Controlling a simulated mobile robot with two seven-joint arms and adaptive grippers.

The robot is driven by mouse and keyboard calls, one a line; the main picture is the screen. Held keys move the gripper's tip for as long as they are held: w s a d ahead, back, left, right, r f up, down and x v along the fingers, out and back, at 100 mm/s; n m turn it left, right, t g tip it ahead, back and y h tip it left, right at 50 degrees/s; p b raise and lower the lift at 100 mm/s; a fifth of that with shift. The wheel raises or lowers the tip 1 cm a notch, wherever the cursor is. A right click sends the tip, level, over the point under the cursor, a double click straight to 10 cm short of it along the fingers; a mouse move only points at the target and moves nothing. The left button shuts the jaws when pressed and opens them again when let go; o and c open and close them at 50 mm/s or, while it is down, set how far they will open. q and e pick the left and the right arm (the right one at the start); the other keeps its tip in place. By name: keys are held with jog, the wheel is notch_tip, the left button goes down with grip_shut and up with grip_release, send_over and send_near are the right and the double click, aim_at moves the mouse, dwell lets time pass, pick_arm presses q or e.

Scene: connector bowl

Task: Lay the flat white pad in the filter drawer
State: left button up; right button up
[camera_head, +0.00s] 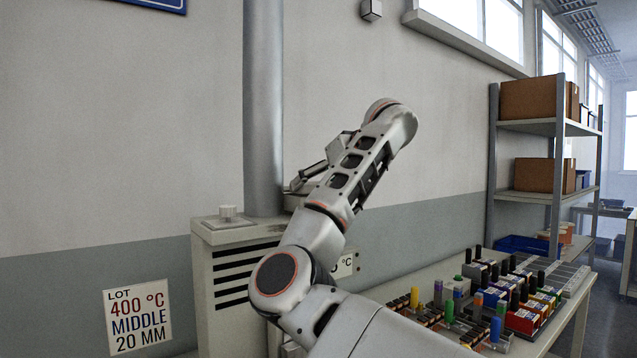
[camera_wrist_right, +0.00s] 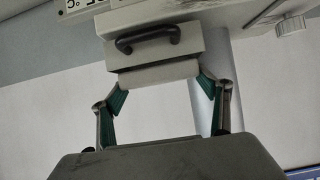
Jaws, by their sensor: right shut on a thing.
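In the head view, my right gripper (camera_head: 308,178) is partly hidden behind my own arm, near the top of the vented cabinet (camera_head: 233,236). The inside of the drawer is hidden. My left gripper is not in view.
A table (camera_head: 440,270) at right holds several coloured connectors and blocks. A shelf (camera_head: 527,126) with cartons stands behind it. A lot sign (camera_head: 138,318) is at lower left.

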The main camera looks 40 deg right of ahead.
jog(key=o, duration=1.1)
jog(key=shift+c, duration=0.2)
jog(key=v, duration=1.2)
jog(key=shift+a, duration=0.1)
